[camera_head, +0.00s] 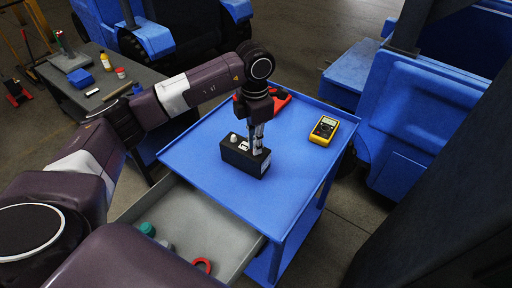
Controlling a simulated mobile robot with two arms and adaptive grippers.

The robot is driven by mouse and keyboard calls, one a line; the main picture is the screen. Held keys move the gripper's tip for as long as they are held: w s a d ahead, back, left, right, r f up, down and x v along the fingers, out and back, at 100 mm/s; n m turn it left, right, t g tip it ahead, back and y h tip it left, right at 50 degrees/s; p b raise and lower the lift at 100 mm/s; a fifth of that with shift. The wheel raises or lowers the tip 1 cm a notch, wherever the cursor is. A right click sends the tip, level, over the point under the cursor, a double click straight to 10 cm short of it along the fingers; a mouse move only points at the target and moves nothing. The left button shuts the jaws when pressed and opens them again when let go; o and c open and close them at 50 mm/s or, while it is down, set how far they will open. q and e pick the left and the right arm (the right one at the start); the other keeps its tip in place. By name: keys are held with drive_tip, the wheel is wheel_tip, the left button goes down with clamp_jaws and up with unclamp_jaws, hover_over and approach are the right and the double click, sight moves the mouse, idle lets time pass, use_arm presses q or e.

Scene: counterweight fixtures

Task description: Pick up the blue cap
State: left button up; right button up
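My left gripper (257,148) points straight down at the right part of a black box (241,158) on the blue cart top. Its fingers reach down to the box's top, and whether they hold anything is too small to tell. A light grey knob (233,137) stands on the box's left part, beside the fingers. I cannot make out a clearly blue cap. A teal round piece (147,229) lies in the cart's open drawer, at its left. My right gripper is not in view.
The open grey drawer (183,212) also holds a red ring (202,265) and a small grey piece. A yellow multimeter (324,130) lies on the blue cart (215,170), with a red item (279,100) behind the gripper. A grey bench (117,81) with several small items stands back left.

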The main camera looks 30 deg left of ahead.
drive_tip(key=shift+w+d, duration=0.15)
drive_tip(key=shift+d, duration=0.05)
use_arm(q)
drive_tip(key=shift+w+r, duration=0.1)
drive_tip(key=shift+r, duration=0.5)
wheel_tip(320, 180, up, 19)
drive_tip(key=shift+b, duration=0.45)
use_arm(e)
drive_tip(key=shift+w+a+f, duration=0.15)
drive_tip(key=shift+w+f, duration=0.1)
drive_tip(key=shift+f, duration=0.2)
use_arm(q)
drive_tip(key=shift+f, duration=0.15)
